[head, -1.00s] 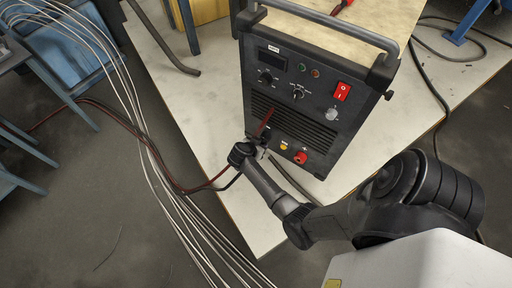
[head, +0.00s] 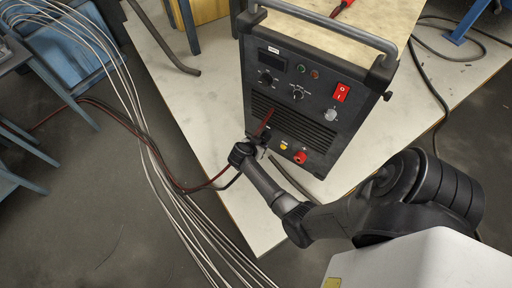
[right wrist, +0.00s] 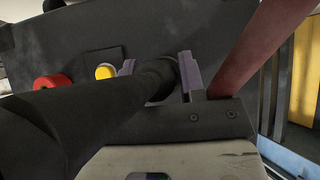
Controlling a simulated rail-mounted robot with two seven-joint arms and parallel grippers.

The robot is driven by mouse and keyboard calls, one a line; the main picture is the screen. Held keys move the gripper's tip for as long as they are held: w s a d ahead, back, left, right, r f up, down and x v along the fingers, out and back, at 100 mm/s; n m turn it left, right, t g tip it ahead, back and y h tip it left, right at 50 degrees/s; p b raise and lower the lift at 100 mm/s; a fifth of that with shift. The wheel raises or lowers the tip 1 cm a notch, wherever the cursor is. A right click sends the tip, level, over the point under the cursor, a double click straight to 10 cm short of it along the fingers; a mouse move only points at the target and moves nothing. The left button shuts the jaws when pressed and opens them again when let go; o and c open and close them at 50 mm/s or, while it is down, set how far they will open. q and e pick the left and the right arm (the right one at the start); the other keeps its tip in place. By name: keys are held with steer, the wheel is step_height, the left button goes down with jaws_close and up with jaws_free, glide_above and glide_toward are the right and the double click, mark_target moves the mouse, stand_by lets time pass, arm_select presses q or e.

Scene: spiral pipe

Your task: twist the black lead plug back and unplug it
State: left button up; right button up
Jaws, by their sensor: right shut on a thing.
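The black lead plug (right wrist: 158,78) sits at the lower front of the dark welding machine (head: 318,80). In the right wrist view its black lead (right wrist: 75,125) runs off to the lower left. My right gripper (right wrist: 160,74) is shut on the plug, with one finger on each side, close to the machine's front panel. In the head view the gripper (head: 260,150) mostly hides the plug. I cannot tell from here how far the plug is turned or seated. My left gripper is not in view.
A yellow socket (head: 283,147) and a red socket (head: 300,157) are right of the plug. A reddish bar-like piece (right wrist: 262,48) passes close beside the gripper. The pale tabletop (head: 215,120) is bare left of the machine. Loose cables (head: 150,150) hang at the left.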

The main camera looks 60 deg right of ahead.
arm_select(q)
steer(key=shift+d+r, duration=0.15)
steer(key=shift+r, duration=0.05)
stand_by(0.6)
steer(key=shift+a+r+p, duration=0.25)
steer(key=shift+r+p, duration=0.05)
steer(key=shift+p, duration=0.2)
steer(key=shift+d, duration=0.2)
stand_by(0.8)
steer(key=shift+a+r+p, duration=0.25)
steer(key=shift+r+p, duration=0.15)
stand_by(0.3)
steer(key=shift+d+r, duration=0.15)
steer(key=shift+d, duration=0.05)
stand_by(0.4)
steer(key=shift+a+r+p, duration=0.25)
steer(key=shift+p, duration=0.15)
stand_by(0.4)
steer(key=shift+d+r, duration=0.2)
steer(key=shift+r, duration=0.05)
stand_by(0.4)
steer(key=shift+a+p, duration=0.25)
steer(key=shift+p, duration=0.05)
stand_by(0.3)
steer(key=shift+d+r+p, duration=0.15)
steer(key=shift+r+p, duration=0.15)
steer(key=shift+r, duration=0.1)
